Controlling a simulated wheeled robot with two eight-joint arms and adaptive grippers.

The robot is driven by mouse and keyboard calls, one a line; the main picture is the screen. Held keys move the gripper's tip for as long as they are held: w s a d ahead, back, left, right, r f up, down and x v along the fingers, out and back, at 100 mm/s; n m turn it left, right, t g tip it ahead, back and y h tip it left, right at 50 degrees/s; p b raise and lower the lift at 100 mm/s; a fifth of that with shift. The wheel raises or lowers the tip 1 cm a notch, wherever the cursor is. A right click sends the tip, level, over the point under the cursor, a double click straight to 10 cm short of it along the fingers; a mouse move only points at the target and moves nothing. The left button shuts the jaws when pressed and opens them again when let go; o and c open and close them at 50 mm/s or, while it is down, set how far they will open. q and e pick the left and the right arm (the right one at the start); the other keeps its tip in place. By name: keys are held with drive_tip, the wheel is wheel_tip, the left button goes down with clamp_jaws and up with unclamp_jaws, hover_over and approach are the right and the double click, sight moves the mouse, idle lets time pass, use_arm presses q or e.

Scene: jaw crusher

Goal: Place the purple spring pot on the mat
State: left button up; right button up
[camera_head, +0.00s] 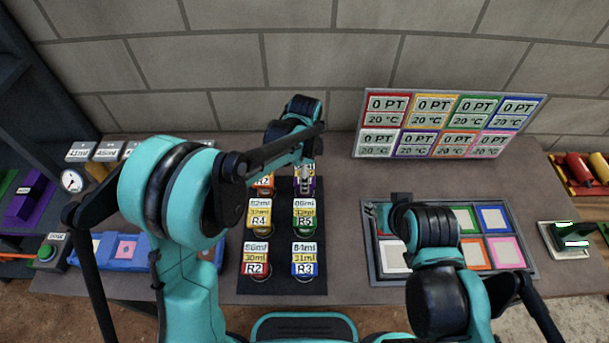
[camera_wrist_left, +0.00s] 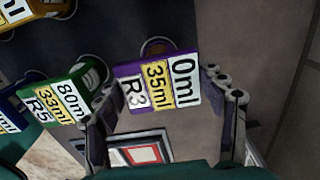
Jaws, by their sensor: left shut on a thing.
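The purple spring pot (camera_head: 313,185) stands at the far right of the pot group in the head view, mostly hidden by my left gripper (camera_head: 304,172). In the left wrist view its purple-edged label (camera_wrist_left: 157,82) reads 0ml and 35ml. My left gripper's fingers (camera_wrist_left: 168,108) are on both sides of it, shut on it. A dark mat (camera_head: 281,287) lies under the pots; whether the purple pot touches it is hidden. My right gripper (camera_head: 380,214) is over the left part of the framed tray; its fingers are too small to read.
A green pot (camera_head: 305,217) stands just in front of the purple one, with a yellow pot (camera_head: 259,216) to its left. Two more pots stand nearer. The grey tray (camera_head: 455,279) with coloured squares is at right. A sign board (camera_head: 444,124) stands behind it.

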use_arm(q)
drive_tip(key=shift+r, duration=0.1)
drive_tip(key=o, duration=1.3)
drive_tip(key=shift+o, duration=0.2)
wheel_tip(320, 180, up, 12)
drive_tip(key=p, duration=0.3)
drive_tip(key=s+a+r+n+t, duration=0.3)
drive_tip(key=s+a+r+n, duration=0.2)
drive_tip(key=s+a+n, duration=0.5)
drive_tip(key=s+a+f+n+t, duration=0.2)
drive_tip(key=s+a+n+t, duration=0.2)
drive_tip(key=s+a+n, duration=0.3)
drive_tip(key=shift+s+a+f+n, duration=0.2)
drive_tip(key=shift+s+a+n, duration=0.2)
drive_tip(key=shift+n, duration=0.1)
